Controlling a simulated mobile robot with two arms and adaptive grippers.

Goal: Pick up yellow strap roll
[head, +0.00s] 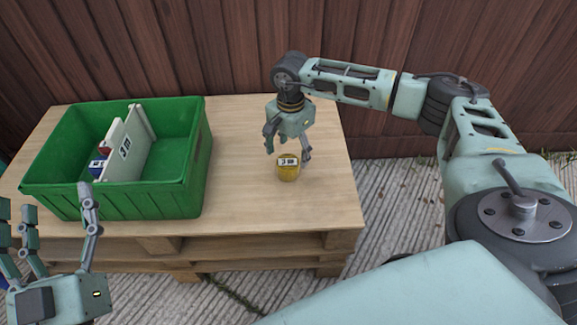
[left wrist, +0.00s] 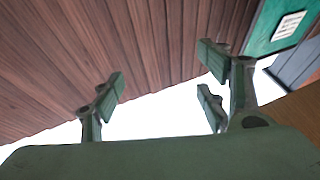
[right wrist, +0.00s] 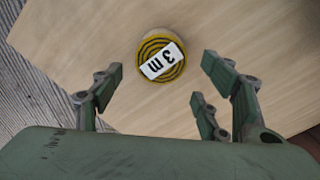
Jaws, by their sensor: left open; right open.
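The yellow strap roll (head: 288,172) stands on the wooden table top, right of the green crate, with a white "3 m" label on its top. In the right wrist view the roll (right wrist: 155,66) lies ahead of the fingers, its coiled top facing the camera. My right gripper (head: 287,152) is open and empty, pointing down just above and behind the roll; I see no contact. My left gripper (head: 50,225) is open and empty at the lower left, in front of the crate. In the left wrist view its fingers (left wrist: 165,100) face a wooden wall and bright sky.
The green crate (head: 130,203) fills the left of the pallet table (head: 245,205). A wooden wall (head: 240,50) stands behind. The table around the yellow roll is clear.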

